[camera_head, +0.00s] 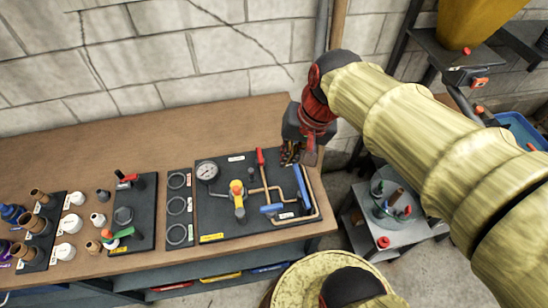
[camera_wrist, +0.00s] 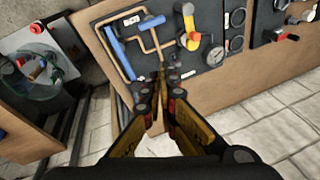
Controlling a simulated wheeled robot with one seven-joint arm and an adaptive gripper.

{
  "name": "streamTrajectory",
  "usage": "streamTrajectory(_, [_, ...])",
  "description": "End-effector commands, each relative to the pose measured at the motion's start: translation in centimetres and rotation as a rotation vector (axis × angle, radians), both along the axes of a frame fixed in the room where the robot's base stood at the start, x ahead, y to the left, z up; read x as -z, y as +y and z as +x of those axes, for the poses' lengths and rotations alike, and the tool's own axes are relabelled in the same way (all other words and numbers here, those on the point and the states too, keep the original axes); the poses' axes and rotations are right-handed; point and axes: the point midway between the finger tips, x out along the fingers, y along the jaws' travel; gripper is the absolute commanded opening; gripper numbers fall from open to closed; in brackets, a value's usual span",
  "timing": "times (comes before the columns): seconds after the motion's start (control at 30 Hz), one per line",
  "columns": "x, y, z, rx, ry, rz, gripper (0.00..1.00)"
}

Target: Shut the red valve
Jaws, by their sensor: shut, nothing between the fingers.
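A red lever handle (camera_head: 261,157) stands upright at the top edge of the dark pipe panel (camera_head: 222,220), on a copper pipe. In the wrist view I cannot make this lever out; my fingers cover that part of the panel. My gripper (camera_head: 290,156) is just right of the red lever in the head view, near the panel's upper right corner. It is shut and empty, and its fingertips (camera_wrist: 160,76) point at the panel. I cannot tell whether they touch anything.
The panel also carries a long blue lever (camera_head: 302,186), a smaller blue handle (camera_head: 271,209), a yellow valve with a red knob (camera_head: 237,190) and a gauge (camera_head: 207,171). A smaller board with a red handle (camera_head: 126,178) lies left. A grey side table (camera_head: 407,232) stands right.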

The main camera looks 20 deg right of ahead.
Motion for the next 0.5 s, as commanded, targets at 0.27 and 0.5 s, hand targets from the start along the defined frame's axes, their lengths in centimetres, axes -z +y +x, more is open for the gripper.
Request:
streamTrajectory(0.27, [3.8, -1.8, 4.7, 0.312, 0.192, 0.218, 0.0])
streamTrajectory(0.5, [7.5, -4.0, 8.7, 0.581, 0.349, 0.406, 0.0])
